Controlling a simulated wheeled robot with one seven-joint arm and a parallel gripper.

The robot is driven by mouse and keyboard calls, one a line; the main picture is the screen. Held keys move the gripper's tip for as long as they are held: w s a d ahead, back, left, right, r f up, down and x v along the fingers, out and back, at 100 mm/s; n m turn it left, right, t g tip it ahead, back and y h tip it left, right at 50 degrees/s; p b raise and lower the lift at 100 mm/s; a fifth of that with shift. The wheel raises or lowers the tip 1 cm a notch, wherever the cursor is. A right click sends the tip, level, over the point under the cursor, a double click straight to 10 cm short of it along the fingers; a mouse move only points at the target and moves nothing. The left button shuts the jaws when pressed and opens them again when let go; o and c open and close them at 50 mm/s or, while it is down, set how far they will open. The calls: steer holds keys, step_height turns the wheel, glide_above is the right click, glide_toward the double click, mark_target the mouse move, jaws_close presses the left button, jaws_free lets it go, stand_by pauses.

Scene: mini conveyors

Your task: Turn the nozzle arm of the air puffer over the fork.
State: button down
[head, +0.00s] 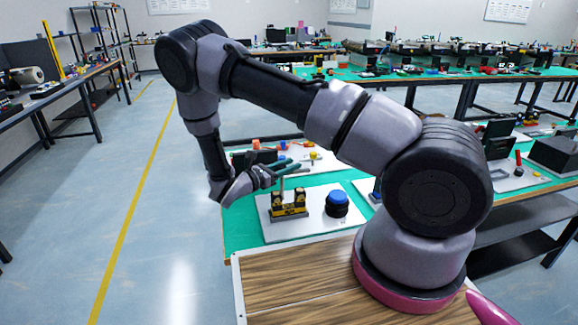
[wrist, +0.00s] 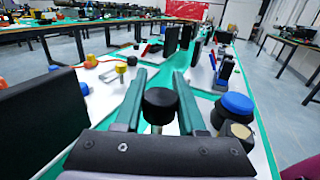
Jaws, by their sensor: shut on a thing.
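My gripper (head: 280,170) reaches down over a white board, and its two dark green fingers (wrist: 160,78) show in the wrist view. They are shut on a black round knob (wrist: 160,98) with a pale metal stem below it. In the head view a thin upright metal rod (head: 281,190) shows under the fingers. Below it stands a low yellow and black fixture (head: 289,210) with two dark-topped uprights, perhaps the fork. A blue-capped black round unit (head: 336,204) stands to its right; it also shows in the wrist view (wrist: 236,104). I cannot tell which part is the nozzle.
The white board (head: 318,222) lies on a green-topped bench. In the wrist view a large black box (wrist: 40,118) stands left of the fingers, and a yellow-capped post (wrist: 121,68) stands ahead. Other boards with parts lie farther along. Open floor (head: 170,215) is left of the bench.

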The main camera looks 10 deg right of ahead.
steer(key=m+g, duration=0.2)
steer(key=g, duration=0.1)
steer(key=s+m+g+h, duration=0.1)
steer(key=g, duration=0.1)
steer(key=m+g, duration=0.2)
steer(key=g, duration=0.1)
steer(key=shift+s+d+m+g+h, duration=0.1)
steer(key=shift+s+m+g+h, duration=0.1)
steer(key=shift+m+g+h, duration=0.1)
steer(key=shift+s+a+m+g+y, duration=0.1)
steer(key=shift+s+m+g+y, duration=0.2)
steer(key=shift+m+g, duration=0.65)
steer(key=shift+s+a+m+g+y, duration=0.1)
steer(key=shift+m+g+y, duration=0.4)
steer(key=shift+g, duration=0.9)
steer(key=shift+s+m+g+y, duration=0.2)
steer(key=shift+m+g, duration=0.65)
steer(key=shift+g, duration=0.3)
steer(key=c, duration=0.5)
jaws_free()
steer(key=shift+a, duration=0.1)
steer(key=v, duration=1)
steer(key=shift+w+a, duration=0.2)
steer(key=shift+a, duration=0.05)
